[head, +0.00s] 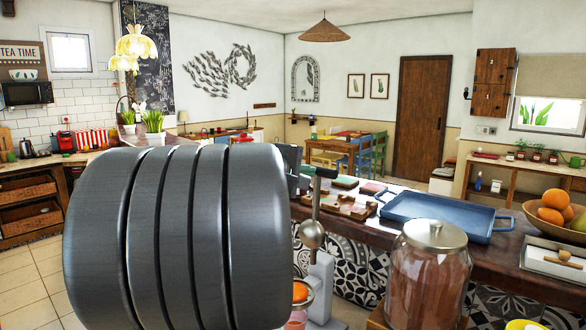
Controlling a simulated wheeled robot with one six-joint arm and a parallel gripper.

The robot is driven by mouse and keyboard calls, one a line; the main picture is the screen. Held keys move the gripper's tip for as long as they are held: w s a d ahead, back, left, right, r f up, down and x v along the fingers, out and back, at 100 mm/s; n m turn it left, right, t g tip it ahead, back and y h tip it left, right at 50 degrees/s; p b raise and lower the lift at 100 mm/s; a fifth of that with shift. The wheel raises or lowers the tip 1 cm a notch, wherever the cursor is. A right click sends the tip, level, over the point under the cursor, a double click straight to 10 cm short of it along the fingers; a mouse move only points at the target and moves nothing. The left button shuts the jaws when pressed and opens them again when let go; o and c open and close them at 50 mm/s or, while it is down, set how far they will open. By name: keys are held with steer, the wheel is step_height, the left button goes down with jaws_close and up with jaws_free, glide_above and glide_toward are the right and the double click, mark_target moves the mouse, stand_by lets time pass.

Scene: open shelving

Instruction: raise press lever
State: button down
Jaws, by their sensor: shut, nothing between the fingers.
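The citrus press stands in the lower middle, partly hidden by my arm. Its lever (316,195) is a thin metal bar that stands near upright, with a dark handle (326,172) at its top. A round metal ball (311,235) sits at the lever's lower end, above the pale press body (320,278). The dark piece that looks like my gripper (294,168) shows just past my big dark arm link, left of the handle. Most of it is hidden, and I cannot tell whether it touches the lever.
A lidded glass jar (431,278) stands close on the right of the press. Behind are a blue tray (440,216) and a wooden board (345,205) on the dark counter. A bowl of oranges (555,210) is at far right. My arm link blocks the left middle.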

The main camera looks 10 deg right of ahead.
steer(key=shift+w+d+f, duration=0.1)
steer(key=shift+w+d, duration=0.1)
steer(key=shift+d, duration=0.05)
steer(key=shift+w+d+r+b, duration=0.2)
steer(key=shift+w+d+b, duration=0.25)
steer(key=shift+w+d, duration=0.45)
steer(key=shift+s+r, duration=0.1)
steer(key=shift+s, duration=0.05)
